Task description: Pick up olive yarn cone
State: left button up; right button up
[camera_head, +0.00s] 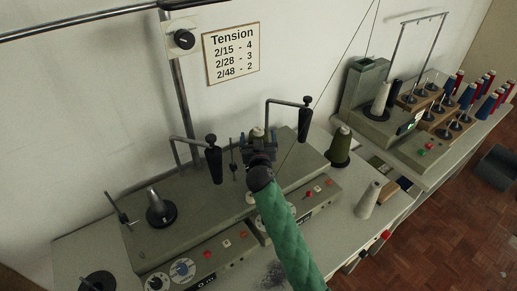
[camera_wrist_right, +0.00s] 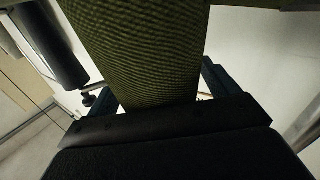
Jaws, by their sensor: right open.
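My right gripper (camera_head: 259,142) is over the winding machine at the middle of the head view, at the end of my green-sleeved arm. Its jaws are open. An olive yarn cone (camera_wrist_right: 140,45) fills the upper middle of the right wrist view, between the two dark fingers. Its ribbed winding shows clearly, but its ends are out of that view. In the head view only a bit of olive (camera_head: 258,131) shows at the gripper, the rest hidden. Another olive cone (camera_head: 340,147) stands upright to the right of the machine. My left gripper is not in view.
Two black tension posts (camera_head: 214,163) and (camera_head: 305,123) rise on either side of the gripper. A pale cone (camera_head: 367,200) stands on the table at right. A second machine (camera_head: 380,125) and several red and blue spools are farther right.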

jog(key=shift+c, duration=0.2)
jog(key=c, duration=1.1)
jog(key=shift+c, duration=0.2)
